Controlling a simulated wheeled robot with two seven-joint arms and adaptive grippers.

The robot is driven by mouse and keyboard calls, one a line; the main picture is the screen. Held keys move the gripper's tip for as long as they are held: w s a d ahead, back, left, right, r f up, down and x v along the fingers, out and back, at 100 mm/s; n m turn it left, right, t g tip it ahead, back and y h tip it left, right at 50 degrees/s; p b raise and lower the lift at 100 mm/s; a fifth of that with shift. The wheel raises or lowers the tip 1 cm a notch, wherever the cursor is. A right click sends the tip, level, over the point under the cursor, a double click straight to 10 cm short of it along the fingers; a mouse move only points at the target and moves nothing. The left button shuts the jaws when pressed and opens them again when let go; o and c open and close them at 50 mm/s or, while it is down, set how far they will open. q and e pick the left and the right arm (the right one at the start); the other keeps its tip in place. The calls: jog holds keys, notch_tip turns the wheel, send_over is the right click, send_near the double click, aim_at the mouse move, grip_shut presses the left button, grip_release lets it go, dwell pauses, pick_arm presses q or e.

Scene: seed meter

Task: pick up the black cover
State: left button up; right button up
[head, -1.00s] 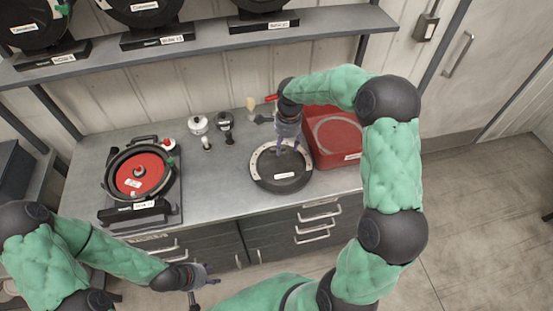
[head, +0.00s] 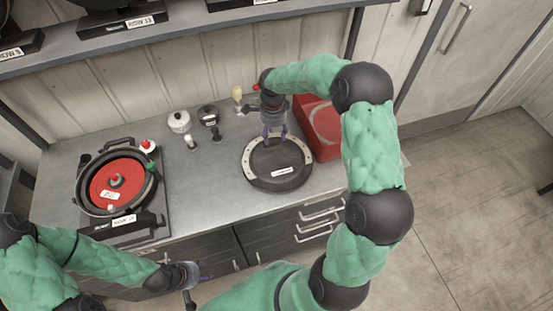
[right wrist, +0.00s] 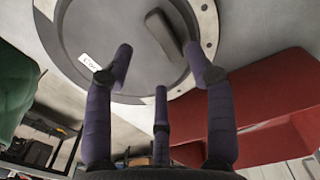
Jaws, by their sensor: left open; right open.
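The black cover (head: 277,168) is a round dark disc with a pale, dotted ring at its rim and a white label. It lies flat on the grey counter, and its raised bar handle (right wrist: 163,34) shows in the right wrist view, where the cover's face (right wrist: 108,30) is cut off at the top. My right gripper (head: 273,136) is over the cover's far part, with its fingers (right wrist: 158,62) spread and nothing between them. I cannot tell whether they touch the cover. My left gripper (head: 198,284) is open and empty, low in front of the counter.
A red box (head: 318,130) stands close to the right of the cover. A seed meter with a red disc (head: 117,186) stands at the left of the counter (head: 205,200). Small knobbed parts (head: 180,121) stand at the back. A shelf (head: 190,38) runs above.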

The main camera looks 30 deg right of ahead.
aim_at(272, 143)
jog(key=shift+w+a+f, duration=0.1)
jog(key=shift+w+f, duration=0.05)
jog(key=shift+f, duration=1.25)
jog(key=shift+w+a+f, duration=0.1)
jog(key=shift+f, duration=1.25)
grip_shut()
